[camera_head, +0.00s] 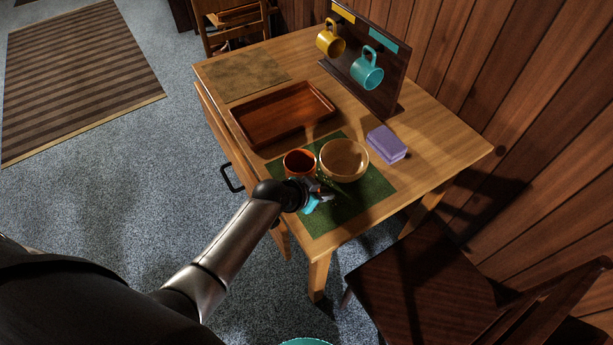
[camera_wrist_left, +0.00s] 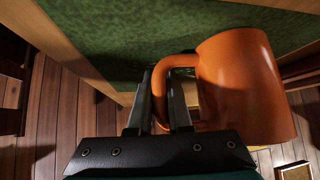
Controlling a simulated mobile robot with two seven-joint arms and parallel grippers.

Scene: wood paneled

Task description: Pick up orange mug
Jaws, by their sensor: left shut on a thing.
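My left gripper (camera_head: 312,188) is at the mug's near side. In the left wrist view the orange mug (camera_wrist_left: 245,85) fills the right side, and its handle is between the two fingers of my left gripper (camera_wrist_left: 160,95). The fingers are shut on the handle. Whether the mug touches the mat cannot be told. My right gripper is not in view.
A brown wooden tray (camera_head: 283,113) lies behind the mug on the table. A purple sponge (camera_head: 386,144) is right of the bowl. A rack holds a yellow mug (camera_head: 330,40) and a teal mug (camera_head: 367,70) at the back. A dark chair (camera_head: 430,285) stands at the front right.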

